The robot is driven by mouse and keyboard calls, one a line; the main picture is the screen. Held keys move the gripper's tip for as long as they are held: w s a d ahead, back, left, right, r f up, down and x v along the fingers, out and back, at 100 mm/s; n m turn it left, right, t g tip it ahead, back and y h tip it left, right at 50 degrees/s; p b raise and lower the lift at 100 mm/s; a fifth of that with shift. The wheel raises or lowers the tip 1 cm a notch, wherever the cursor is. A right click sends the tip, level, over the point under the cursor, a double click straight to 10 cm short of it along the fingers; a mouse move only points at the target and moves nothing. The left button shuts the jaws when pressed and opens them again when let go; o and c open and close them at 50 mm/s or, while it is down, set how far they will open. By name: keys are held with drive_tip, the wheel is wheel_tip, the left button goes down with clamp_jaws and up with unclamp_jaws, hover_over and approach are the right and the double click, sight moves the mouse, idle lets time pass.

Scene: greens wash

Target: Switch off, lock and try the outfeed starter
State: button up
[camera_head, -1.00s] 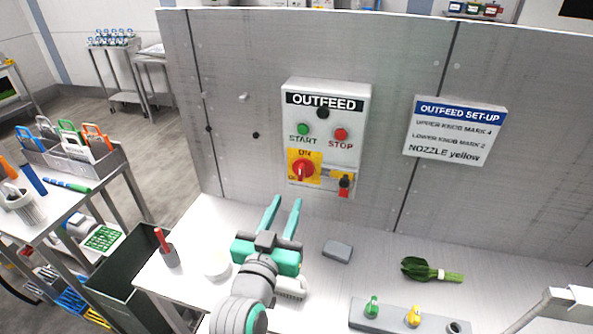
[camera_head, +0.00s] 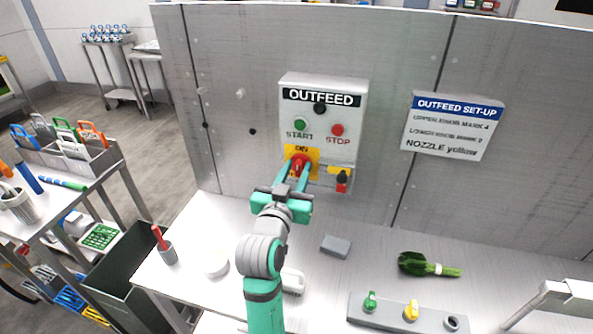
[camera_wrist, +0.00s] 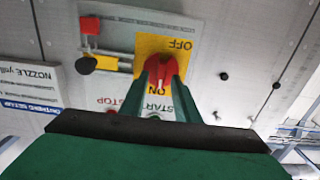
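The outfeed starter (camera_head: 350,112) is a grey box on the metal panel, with a green START button (camera_head: 300,125) and a red STOP button (camera_head: 338,130). Its red rotary switch (camera_wrist: 157,68) sits on a yellow plate marked ON and OFF. My gripper (camera_head: 293,168) is at the switch, one finger on each side of the red handle; the fingers look parted, and contact is unclear. The handle is partly hidden by them and points towards ON in the wrist view. Right of it are a yellow strip, a black knob (camera_head: 342,176) and a red block (camera_head: 342,188).
A set-up sign (camera_head: 452,128) hangs right of the starter. A caddy (camera_head: 75,160) stands on the left cart.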

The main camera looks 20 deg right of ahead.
clamp_jaws()
drive_tip(key=shift+n, duration=0.3)
drive_tip(key=n, duration=0.6)
drive_tip(key=shift+w+a+f, duration=0.15)
drive_tip(key=shift+w, duration=0.05)
drive_tip(key=n, duration=0.7)
drive_tip(key=f+n, duration=0.1)
drive_tip(key=n, duration=0.3)
drive_tip(key=shift+w+a, duration=0.15)
drive_tip(key=shift+a, duration=0.05)
drive_tip(key=shift+n, duration=0.3)
unclamp_jaws()
